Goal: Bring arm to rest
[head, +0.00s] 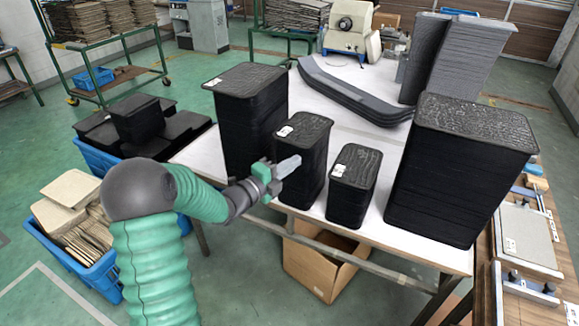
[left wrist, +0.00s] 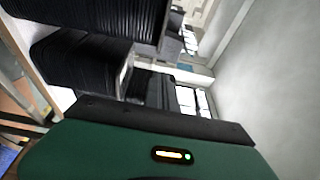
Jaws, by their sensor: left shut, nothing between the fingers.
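My left arm comes in from the left in the head view. Its gripper (head: 279,171) is shut and empty, near the table's front edge. The fingers overlap the left side of the middle stack of black panels (head: 304,170) in the picture; whether they touch it I cannot tell. A taller black stack (head: 247,115) stands behind and left of the gripper, and a short black stack (head: 353,188) stands to its right. The left wrist view shows dark stacks (left wrist: 85,60) tilted beyond my green wrist housing; no fingertips show there. My right gripper is in neither view.
A large black stack (head: 458,165) fills the table's right side, with grey stacks (head: 450,62) behind it. A cardboard box (head: 320,263) sits below the white table (head: 205,153). Blue crates (head: 88,265) with panels stand at left. A wooden bench (head: 556,275) borders the right.

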